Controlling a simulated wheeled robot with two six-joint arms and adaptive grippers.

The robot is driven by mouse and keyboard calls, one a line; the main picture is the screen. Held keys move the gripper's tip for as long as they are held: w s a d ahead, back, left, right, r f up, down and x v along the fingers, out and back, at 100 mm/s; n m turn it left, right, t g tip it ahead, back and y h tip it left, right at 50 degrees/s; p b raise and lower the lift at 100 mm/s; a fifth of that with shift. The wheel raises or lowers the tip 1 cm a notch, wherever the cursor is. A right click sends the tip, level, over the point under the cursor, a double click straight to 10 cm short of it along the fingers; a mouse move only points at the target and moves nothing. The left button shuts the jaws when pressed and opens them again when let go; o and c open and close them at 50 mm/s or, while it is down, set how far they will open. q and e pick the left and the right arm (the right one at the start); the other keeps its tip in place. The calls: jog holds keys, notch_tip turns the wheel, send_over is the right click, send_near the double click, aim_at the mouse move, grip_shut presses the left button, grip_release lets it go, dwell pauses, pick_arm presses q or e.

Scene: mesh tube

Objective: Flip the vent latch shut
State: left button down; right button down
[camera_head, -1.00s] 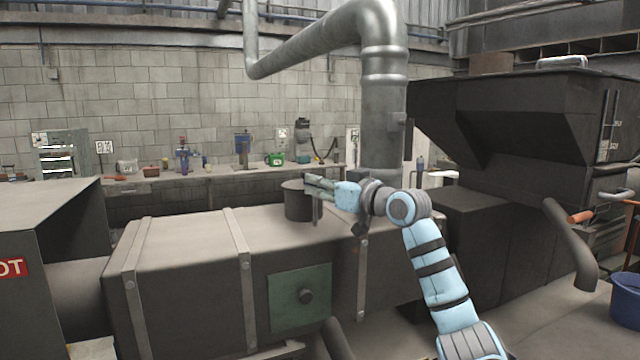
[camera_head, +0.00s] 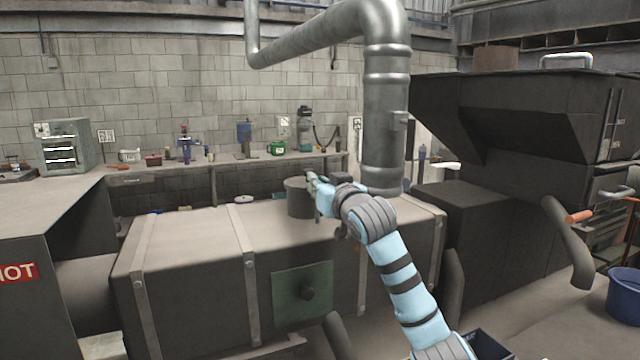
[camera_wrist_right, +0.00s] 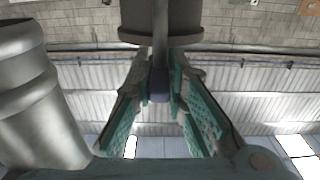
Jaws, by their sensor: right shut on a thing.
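The vent (camera_head: 299,199) is a short dark grey upright cylinder on top of the long box-shaped duct. It also shows at the top of the right wrist view (camera_wrist_right: 188,15). The latch (camera_wrist_right: 159,45) is a narrow grey bar in front of the vent, with a dark bluish end between my fingers. My right gripper (camera_head: 313,181) is at the vent's upper right side. In the right wrist view its green fingers (camera_wrist_right: 160,82) are closed on the latch. The latch is too small to make out clearly in the head view. My left gripper is not in view.
A thick metal pipe (camera_head: 386,120) rises close behind and right of my right gripper. A large dark hopper (camera_head: 510,130) stands at right. A workbench with tools lines the back wall.

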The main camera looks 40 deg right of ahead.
jog(key=c, duration=1.6)
grip_release()
jog(key=v, duration=1.2)
jog(key=shift+d, duration=0.1)
